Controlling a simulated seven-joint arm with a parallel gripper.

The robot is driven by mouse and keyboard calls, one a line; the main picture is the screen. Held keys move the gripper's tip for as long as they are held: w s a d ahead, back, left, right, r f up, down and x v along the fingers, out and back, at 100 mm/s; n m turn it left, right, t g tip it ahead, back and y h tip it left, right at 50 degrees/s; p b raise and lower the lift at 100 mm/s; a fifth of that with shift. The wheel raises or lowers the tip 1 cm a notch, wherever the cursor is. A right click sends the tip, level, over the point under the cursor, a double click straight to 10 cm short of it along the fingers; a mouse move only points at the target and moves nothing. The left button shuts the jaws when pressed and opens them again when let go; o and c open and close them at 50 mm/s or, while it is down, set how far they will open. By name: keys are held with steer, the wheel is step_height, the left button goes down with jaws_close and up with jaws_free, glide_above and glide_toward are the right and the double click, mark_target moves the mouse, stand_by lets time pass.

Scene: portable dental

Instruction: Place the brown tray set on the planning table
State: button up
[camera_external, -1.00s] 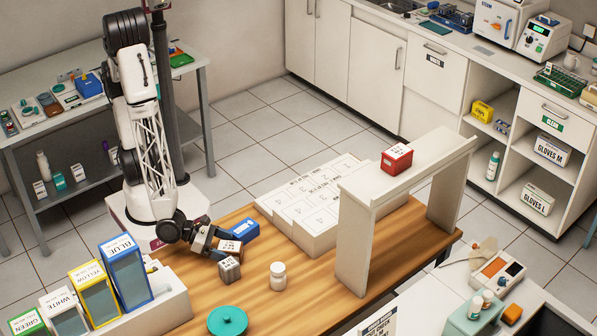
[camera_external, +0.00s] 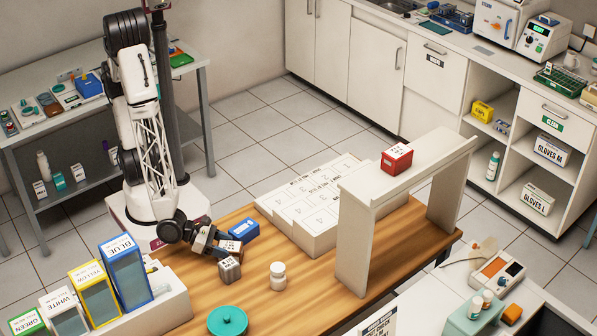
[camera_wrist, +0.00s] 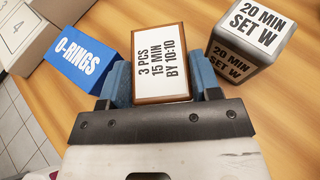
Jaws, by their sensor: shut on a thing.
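A small brown box with a white label reading "3 PCS 15 MIN BY 10:10" (camera_wrist: 160,62) is between the blue fingers of my gripper (camera_wrist: 163,84). The fingers are shut on its two sides. In the external view, my gripper (camera_external: 226,246) is low over the near-left part of the wooden table (camera_external: 258,309). The brown box is mostly hidden there, so I cannot tell whether it touches the tabletop. A white stepped board with numbered areas (camera_external: 312,197) stands on the table, behind and right of my gripper.
A blue "O-RINGS" box (camera_wrist: 86,62) and a grey "20 MIN SET W" box (camera_wrist: 243,45) flank the brown box closely. A white bottle (camera_external: 278,276), a teal round lidded item (camera_external: 227,321) and a white arch (camera_external: 356,240) bearing a red box (camera_external: 397,158) also stand on the table.

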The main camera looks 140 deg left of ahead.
mark_target(223, 245)
steer(key=shift+c, duration=1)
steer(key=shift+r, duration=0.15)
steer(key=shift+r, duration=4.85)
steer(key=w+d+r+m+t+h, duration=0.1)
steer(key=w+r+m+h, duration=0.2)
steer(key=w, duration=0.9)
steer(key=w+d+r+m+t+h, duration=0.1)
steer(key=w+r+m+h, duration=0.2)
steer(key=w, duration=0.9)
steer(key=w+d+r+m+t+h, duration=0.2)
steer(key=w+r, duration=0.5)
steer(key=w, duration=0.5)
steer(key=shift+m+h, duration=0.5)
steer(key=shift+h, duration=0.3)
